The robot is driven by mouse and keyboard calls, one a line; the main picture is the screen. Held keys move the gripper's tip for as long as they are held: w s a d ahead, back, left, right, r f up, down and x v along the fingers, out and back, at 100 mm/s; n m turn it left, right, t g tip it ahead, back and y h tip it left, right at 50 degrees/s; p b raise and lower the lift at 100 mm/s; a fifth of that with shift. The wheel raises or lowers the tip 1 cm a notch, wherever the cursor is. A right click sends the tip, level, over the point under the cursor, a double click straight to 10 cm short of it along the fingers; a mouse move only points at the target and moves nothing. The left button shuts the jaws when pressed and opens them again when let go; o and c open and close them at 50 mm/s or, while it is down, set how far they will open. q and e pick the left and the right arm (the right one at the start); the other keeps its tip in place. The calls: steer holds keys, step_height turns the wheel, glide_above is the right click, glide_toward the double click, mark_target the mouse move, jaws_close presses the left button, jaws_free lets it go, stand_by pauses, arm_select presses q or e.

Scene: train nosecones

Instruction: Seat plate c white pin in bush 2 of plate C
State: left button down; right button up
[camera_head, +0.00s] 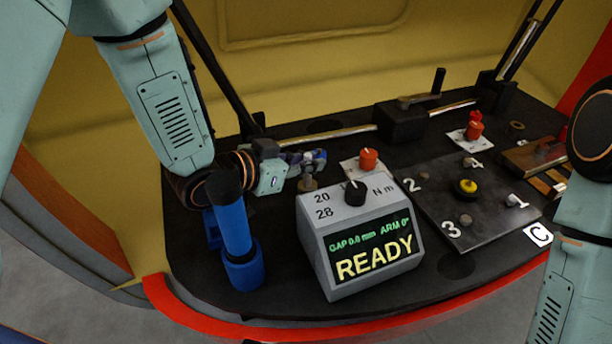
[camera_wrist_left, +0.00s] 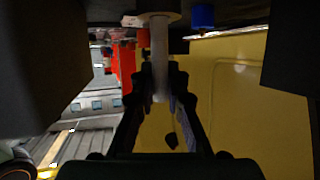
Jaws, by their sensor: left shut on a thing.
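My left gripper (camera_head: 308,158) is shut on a pale pin. In the left wrist view the fingers (camera_wrist_left: 160,80) close around the pin's shaft (camera_wrist_left: 160,50), and a wider cream flange shows at the top. In the head view the pin (camera_head: 308,183) shows only in part below the fingers, behind the grey readout box. Plate C (camera_head: 490,226) is a dark square plate to the right, apart from the gripper, with a yellow-topped knob (camera_head: 466,186) at its middle. Bush 2 is hard to make out beside the white number 2 (camera_head: 414,185). My right gripper is out of view.
The grey readout box (camera_head: 366,276) reads READY and stands between the left gripper and plate C. A blue cylinder tool (camera_head: 236,235) stands at the left. Red knobs on white plates (camera_head: 368,158) (camera_head: 474,128) stand behind.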

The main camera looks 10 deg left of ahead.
mark_target(308, 184)
arm_select(q)
step_height(308, 184, down, 3)
steer(key=shift+w+r+b, duration=0.1)
steer(key=shift+w+b, duration=0.05)
steer(key=shift+b, duration=0.3)
steer(key=shift+r, duration=0.1)
steer(key=c, duration=1.8)
jaws_free()
steer(key=shift+f, duration=0.2)
steer(key=o, duration=0.4)
steer(key=shift+o, duration=0.2)
